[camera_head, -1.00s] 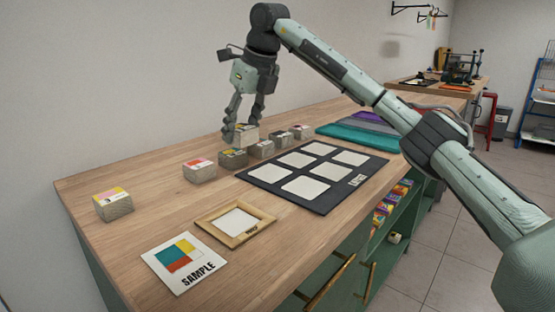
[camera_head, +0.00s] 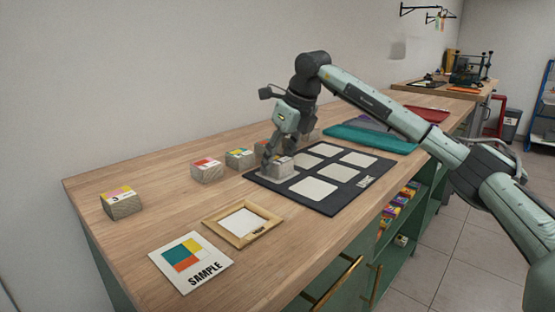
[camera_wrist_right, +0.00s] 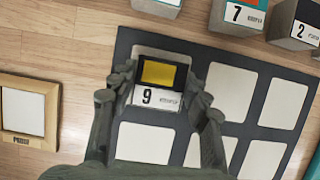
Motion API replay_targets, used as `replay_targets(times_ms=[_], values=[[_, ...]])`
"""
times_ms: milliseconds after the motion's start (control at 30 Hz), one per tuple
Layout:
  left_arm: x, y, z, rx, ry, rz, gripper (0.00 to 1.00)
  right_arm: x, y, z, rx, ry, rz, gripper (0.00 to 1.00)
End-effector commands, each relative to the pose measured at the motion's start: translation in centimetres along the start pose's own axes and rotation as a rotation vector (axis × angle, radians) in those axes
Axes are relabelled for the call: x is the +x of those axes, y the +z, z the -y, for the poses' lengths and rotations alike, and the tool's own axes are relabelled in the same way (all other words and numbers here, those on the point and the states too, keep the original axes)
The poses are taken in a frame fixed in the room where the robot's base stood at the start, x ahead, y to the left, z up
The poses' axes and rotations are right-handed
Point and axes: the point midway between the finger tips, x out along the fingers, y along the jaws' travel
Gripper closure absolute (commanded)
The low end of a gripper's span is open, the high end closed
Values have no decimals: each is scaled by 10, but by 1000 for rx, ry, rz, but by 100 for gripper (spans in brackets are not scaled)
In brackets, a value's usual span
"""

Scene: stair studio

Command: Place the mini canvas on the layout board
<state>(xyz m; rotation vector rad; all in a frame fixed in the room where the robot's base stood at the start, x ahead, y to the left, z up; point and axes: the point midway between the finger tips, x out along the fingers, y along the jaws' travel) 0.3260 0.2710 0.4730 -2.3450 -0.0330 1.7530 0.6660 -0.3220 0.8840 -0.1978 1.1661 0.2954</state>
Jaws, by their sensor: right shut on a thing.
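My right gripper (camera_head: 270,157) is shut on a mini canvas (camera_head: 281,169), a small grey-sided block. In the right wrist view this mini canvas (camera_wrist_right: 157,76) has a yellow and black top and a label with the number 9. The right gripper (camera_wrist_right: 158,103) grips it from both sides. The black layout board (camera_head: 334,207) has two rows of pale cells; it also fills much of the right wrist view (camera_wrist_right: 124,45). The held block is at the wall-side cell nearest the picture frame and hides that cell. I cannot tell whether it touches the board.
Similar blocks stand along the wall: a red-topped one (camera_head: 207,172), a multicoloured one (camera_head: 240,159) and a pink-and-yellow one (camera_head: 121,205). A wooden frame (camera_head: 222,231) and a SAMPLE card (camera_head: 177,286) lie in front. Teal sheets (camera_head: 368,139) lie beyond the board.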

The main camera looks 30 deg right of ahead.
Motion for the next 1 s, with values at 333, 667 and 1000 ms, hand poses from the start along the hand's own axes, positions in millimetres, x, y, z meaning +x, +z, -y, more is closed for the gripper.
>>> replay_targets(times_ms=[333, 667, 1000], values=[[-1, 0, 0, -1, -1, 3, 60, 2, -1, 0, 0, 0, -1, 32], [0, -2, 0, -2, 0, -3, 60, -4, 1, 0, 0, 0, 1, 32], [4, 2, -3, -6, 7, 9, 60, -71, 2, 0, 0, 0, 4, 32]])
